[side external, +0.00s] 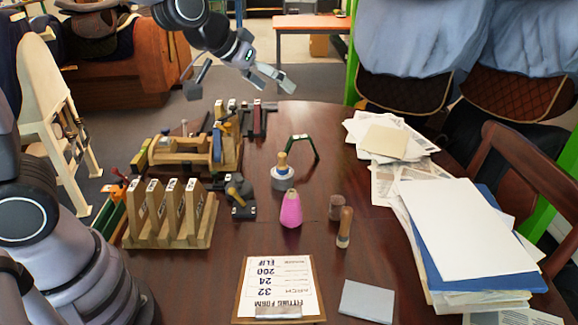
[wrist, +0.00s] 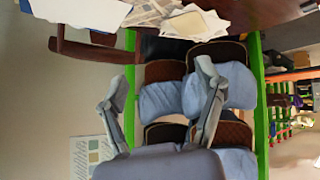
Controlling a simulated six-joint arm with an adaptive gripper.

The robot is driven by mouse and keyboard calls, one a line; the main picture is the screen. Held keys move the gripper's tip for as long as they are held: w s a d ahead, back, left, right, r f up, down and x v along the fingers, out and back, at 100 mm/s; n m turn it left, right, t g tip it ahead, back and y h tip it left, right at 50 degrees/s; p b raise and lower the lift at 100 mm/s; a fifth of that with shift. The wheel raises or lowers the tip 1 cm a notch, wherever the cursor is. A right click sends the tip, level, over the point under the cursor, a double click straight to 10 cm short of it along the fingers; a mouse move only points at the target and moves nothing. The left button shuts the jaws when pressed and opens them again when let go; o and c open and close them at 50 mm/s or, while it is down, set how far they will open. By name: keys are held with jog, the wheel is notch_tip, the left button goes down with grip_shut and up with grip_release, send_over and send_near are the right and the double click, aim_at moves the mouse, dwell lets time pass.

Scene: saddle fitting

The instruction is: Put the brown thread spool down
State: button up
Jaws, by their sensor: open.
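A short brown cylinder (side external: 336,207), which looks like the brown thread spool, stands upright on the dark wooden table (side external: 310,255), just right of the middle. My gripper (side external: 240,84) is raised beyond the far edge of the table, well away from the spool and up to its left in the side view. Its two fingers are spread wide with nothing between them. In the wrist view my gripper (wrist: 160,88) is also open and empty, and the spool does not show there.
A wooden-handled tool (side external: 345,228) stands close in front of the spool, and a pink cone (side external: 291,210) stands to its left. Wooden racks (side external: 172,215) fill the left side. Paper stacks (side external: 470,235) cover the right. A clipboard (side external: 279,287) and grey pad (side external: 367,301) lie in front.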

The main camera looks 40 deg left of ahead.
jog(key=s+a+r+g+y, duration=0.1)
jog(key=s+a, duration=0.2)
jog(key=s, duration=0.9)
jog(key=s+a+r+g, duration=0.2)
jog(key=s+a, duration=0.2)
jog(key=s, duration=0.8)
jog(key=shift+s+a+r+m+y, duration=0.2)
jog(key=shift+a+m+y, duration=0.1)
jog(key=shift+y, duration=0.1)
